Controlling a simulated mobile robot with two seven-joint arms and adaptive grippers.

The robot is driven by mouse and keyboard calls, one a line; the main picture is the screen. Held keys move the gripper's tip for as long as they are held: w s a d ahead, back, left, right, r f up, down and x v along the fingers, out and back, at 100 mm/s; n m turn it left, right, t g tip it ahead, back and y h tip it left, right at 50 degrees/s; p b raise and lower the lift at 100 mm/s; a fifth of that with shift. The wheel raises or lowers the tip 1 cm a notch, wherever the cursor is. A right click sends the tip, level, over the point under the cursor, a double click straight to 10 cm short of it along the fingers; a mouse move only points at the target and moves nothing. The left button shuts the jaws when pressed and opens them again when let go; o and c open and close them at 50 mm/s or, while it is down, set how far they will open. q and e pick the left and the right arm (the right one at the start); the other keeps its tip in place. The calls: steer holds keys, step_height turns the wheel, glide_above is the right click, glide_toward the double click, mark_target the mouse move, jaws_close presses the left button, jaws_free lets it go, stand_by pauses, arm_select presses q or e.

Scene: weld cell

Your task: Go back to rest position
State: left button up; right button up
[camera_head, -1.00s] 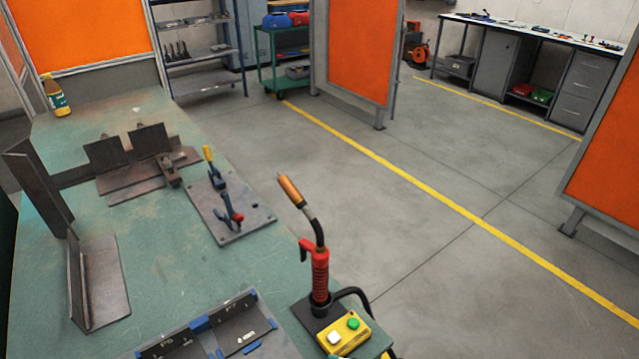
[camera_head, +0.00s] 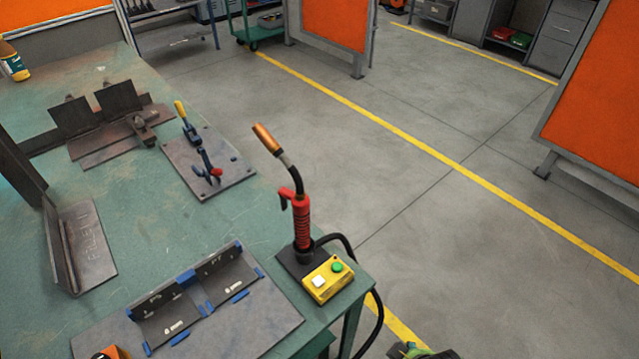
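A fixture plate (camera_head: 250,320) with blue stops holds angled dark metal pieces (camera_head: 170,312) at the front of the green table (camera_head: 135,222). A toggle clamp (camera_head: 203,158) stands on a grey plate behind it.
Dark brackets (camera_head: 85,245) stand on the table's left, and a bottle (camera_head: 13,62) at the far left. An orange-black shape (camera_head: 110,353) and a green-black shape (camera_head: 420,351) are cut off at the bottom edge, unclear what. Open floor (camera_head: 470,270) lies right.

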step_height(320, 180, down, 11)
steer(key=s, duration=0.2)
steer(key=s+d+f+g, duration=0.2)
steer(key=s+d+f, duration=0.1)
steer(key=s+f, duration=1.4)
steer(key=shift+f, duration=0.15)
